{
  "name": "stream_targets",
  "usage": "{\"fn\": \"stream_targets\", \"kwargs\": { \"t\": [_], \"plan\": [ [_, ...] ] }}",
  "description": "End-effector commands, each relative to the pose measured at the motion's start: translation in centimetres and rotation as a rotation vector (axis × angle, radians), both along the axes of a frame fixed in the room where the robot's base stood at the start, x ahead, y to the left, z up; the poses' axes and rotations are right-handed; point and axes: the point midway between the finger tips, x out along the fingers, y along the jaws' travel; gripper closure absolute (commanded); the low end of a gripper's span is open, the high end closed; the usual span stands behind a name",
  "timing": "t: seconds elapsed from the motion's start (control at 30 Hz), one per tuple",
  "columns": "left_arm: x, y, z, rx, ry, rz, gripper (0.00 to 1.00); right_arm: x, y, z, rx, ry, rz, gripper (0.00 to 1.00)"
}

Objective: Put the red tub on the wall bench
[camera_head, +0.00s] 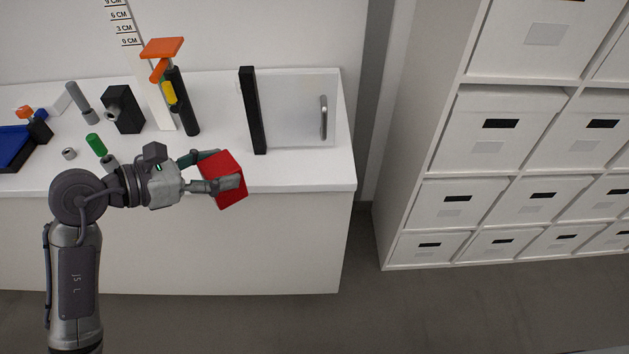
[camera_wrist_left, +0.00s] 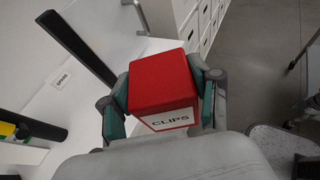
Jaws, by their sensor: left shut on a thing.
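The red tub (camera_head: 229,178) is a small red box with a white label reading "CLIPS", which shows in the left wrist view (camera_wrist_left: 162,84). My left gripper (camera_head: 215,172) is shut on it, one finger on each side, and in the left wrist view its green-lined fingers (camera_wrist_left: 160,100) clasp the tub. The tub is tilted in the head view and appears over the front edge of the white wall bench (camera_head: 290,172). Whether it touches the bench top is hard to tell.
Bare bench shows at the front right. A shelf of white boxes (camera_head: 500,120) stands at right.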

Motion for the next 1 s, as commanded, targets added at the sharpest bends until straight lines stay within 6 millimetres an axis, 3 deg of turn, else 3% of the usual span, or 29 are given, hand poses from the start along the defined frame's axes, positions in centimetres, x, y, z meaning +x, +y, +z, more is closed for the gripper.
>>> {"fn": "stream_targets", "kwargs": {
  "t": [0.1, 0.3, 0.37, 0.47, 0.63, 0.8, 0.87, 1.0],
  "plan": [
    [4.2, -3.3, 2.5, 0.003, -0.015, -0.006, 0.76, 1.6, -0.1, -1.5, 0.0, -0.022, 0.0, 0.41],
    [9.6, -9.1, 8.1, 0.003, -0.015, 0.015, 0.76, 6.8, 1.3, -3.0, 0.02, -0.101, -0.003, 0.41],
    [10.8, -10.7, 9.9, 0.003, -0.013, 0.034, 0.76, 7.4, 1.8, -3.4, 0.025, -0.109, -0.005, 0.41],
    [12.3, -12.8, 12.8, 0.004, -0.013, 0.07, 0.76, 6.9, 2.1, -4.2, 0.03, -0.101, -0.006, 0.41],
    [13.8, -14.8, 16.2, 0.001, -0.01, 0.137, 0.76, 3.7, 1.7, -5.1, 0.022, -0.053, -0.006, 0.41],
    [14.3, -15.4, 17.1, -0.002, -0.002, 0.167, 0.76, 2.8, 1.1, -5.3, 0.015, -0.038, -0.004, 0.41],
    [14.4, -15.5, 16.3, -0.001, 0.002, 0.169, 0.76, 3.1, 1.1, -5.1, 0.014, -0.042, -0.003, 0.41],
    [14.4, -15.5, 12.9, -0.002, 0.007, 0.169, 0.76, 4.2, 1.0, -4.3, 0.013, -0.06, -0.002, 0.41]
  ]
}}
